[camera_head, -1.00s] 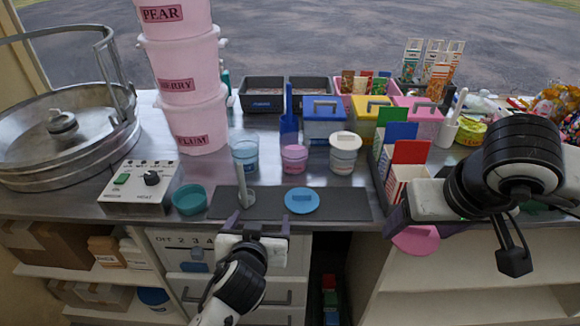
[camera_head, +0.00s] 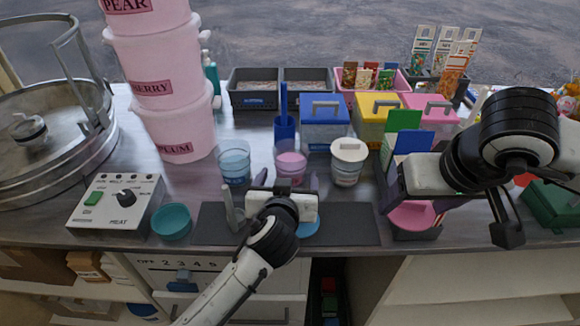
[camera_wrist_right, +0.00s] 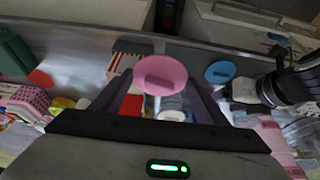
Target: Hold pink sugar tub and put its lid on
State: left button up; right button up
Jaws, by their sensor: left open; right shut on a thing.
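The pink sugar tub (camera_head: 290,163) stands upright on the counter in the head view, its lower part close to my left gripper. My left gripper (camera_head: 288,182) is open just in front of the tub, its fingers pointing towards it. I cannot tell whether they reach around its sides. My right gripper (camera_head: 398,208) is shut on the round pink lid (camera_head: 412,216), off to the right of the tub. The lid also shows between the fingers in the right wrist view (camera_wrist_right: 160,72).
A blue tub (camera_head: 234,165) and a white-lidded tub (camera_head: 348,160) flank the pink tub. A blue lid (camera_head: 308,229) lies partly hidden behind my left gripper on the dark mat (camera_head: 350,222).

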aim_at(289, 172)
pick_arm(q)
jog(key=b+x, duration=0.3)
jog(key=x, duration=0.3)
jog(key=shift+f+b, duration=0.15)
jog(key=shift+b, duration=0.2)
pick_arm(e)
notch_tip(289, 172, down, 4)
jog(key=shift+r, duration=0.15)
pick_arm(q)
jog(key=shift+w, duration=0.55)
pick_arm(e)
jog(key=shift+f, duration=0.25)
pick_arm(q)
jog(key=c, duration=0.7)
jog(key=shift+o, duration=0.2)
jog(key=shift+r, duration=0.2)
jog(key=shift+r+p, duration=0.35)
jog(key=shift+r, duration=0.2)
pick_arm(e)
jog(key=shift+w+r, duration=0.1)
jog(key=shift+r, duration=0.5)
pick_arm(q)
jog(key=shift+w, duration=0.1)
jog(key=shift+c, duration=0.3)
